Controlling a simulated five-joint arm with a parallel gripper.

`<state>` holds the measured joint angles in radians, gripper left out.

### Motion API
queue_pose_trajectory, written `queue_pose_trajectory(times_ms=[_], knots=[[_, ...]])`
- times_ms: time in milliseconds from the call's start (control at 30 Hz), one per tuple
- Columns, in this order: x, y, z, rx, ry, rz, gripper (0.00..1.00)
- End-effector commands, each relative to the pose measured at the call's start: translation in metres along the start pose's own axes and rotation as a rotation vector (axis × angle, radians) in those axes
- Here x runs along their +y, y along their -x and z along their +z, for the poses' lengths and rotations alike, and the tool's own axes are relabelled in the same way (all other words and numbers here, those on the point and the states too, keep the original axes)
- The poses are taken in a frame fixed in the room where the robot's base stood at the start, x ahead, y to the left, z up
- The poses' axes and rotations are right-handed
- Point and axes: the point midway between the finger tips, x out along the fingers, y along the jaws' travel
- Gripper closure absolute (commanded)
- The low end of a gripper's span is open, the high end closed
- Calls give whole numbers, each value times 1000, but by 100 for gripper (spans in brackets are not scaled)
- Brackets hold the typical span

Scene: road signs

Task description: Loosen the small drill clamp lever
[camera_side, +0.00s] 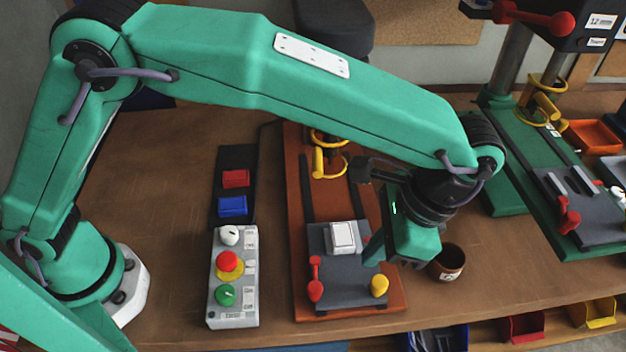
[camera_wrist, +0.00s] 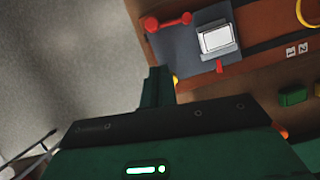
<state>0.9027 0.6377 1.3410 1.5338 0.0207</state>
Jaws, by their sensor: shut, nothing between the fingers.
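The small drill has an orange-brown base (camera_side: 305,200) with a dark grey table (camera_side: 345,268) and a white block (camera_side: 343,237) on it. A red lever with ball ends (camera_side: 315,278) stands at the table's left front; it also shows in the wrist view (camera_wrist: 168,22). A yellow knob (camera_side: 379,285) sits at the right front; in the wrist view only a sliver shows beside my finger. Which of these is the clamp lever is not marked. My gripper (camera_side: 371,258) is shut and empty, just above the table's right side behind the yellow knob. Its closed fingers (camera_wrist: 158,76) show in the wrist view.
A control box (camera_side: 233,290) with red and green buttons stands left of the small drill. A brown cup (camera_side: 447,263) is close to the right of my gripper. A larger green drill (camera_side: 570,225) stands at the right.

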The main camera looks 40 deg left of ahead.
Motion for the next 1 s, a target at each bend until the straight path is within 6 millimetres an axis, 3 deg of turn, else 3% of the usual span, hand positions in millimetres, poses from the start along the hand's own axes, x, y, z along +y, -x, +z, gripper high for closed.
queue_pose_trajectory(times_ms=[200,533,767,1000], knots=[[-5,16,-18,8,93,4,100],[-6,19,-21,9,114,4,100],[-6,9,-21,7,113,4,100],[-5,-16,-21,6,113,3,100]])
